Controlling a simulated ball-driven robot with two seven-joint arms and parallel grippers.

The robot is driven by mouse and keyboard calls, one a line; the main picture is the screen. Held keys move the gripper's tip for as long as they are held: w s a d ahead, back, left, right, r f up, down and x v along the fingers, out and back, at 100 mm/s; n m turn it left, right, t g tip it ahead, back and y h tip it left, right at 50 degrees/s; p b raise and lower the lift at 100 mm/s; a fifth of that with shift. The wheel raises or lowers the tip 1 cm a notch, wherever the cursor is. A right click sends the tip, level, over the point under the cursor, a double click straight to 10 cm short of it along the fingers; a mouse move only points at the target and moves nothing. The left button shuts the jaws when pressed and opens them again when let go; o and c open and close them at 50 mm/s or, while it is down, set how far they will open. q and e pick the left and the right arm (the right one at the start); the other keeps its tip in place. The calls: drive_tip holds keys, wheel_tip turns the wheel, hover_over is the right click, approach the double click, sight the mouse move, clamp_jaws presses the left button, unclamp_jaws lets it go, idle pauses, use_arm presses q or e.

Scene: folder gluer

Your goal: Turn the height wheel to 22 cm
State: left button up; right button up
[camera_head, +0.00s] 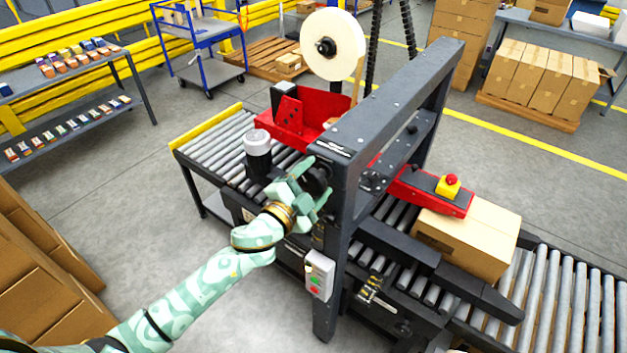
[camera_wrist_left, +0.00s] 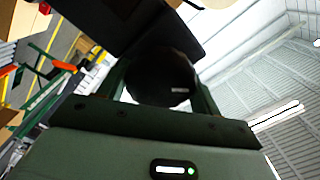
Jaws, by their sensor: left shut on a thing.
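The height wheel is a dark, round knob (camera_head: 316,179) on the near side of the machine's dark upright frame, in the head view. My left gripper (camera_head: 316,184) reaches it from the lower left and is shut on it, one finger above and one below. In the left wrist view the dark wheel (camera_wrist_left: 162,78) fills the space between the two fingers (camera_wrist_left: 160,95), with a small pale mark on its face. My fingers partly cover the wheel in the head view. I cannot read any height scale. My right gripper is not in view.
The folder gluer's dark frame (camera_head: 345,215) stands right at my gripper. A control box (camera_head: 319,275) with green and red buttons hangs below the wheel. A cardboard box (camera_head: 468,238) sits on the roller conveyor at right. A grey cylinder (camera_head: 257,150) stands left of the gripper.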

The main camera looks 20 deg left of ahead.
use_arm(q)
drive_tip(key=m, duration=0.4)
drive_tip(key=shift+f+m, duration=0.1)
drive_tip(key=shift+m, duration=0.2)
drive_tip(key=shift+f+m, duration=0.1)
drive_tip(key=shift+m, duration=1.8)
drive_tip(key=o, duration=1)
drive_tip(key=shift+a+b+v, duration=0.2)
drive_tip(key=shift+b+v, duration=1.9)
drive_tip(key=shift+v, duration=6.05)
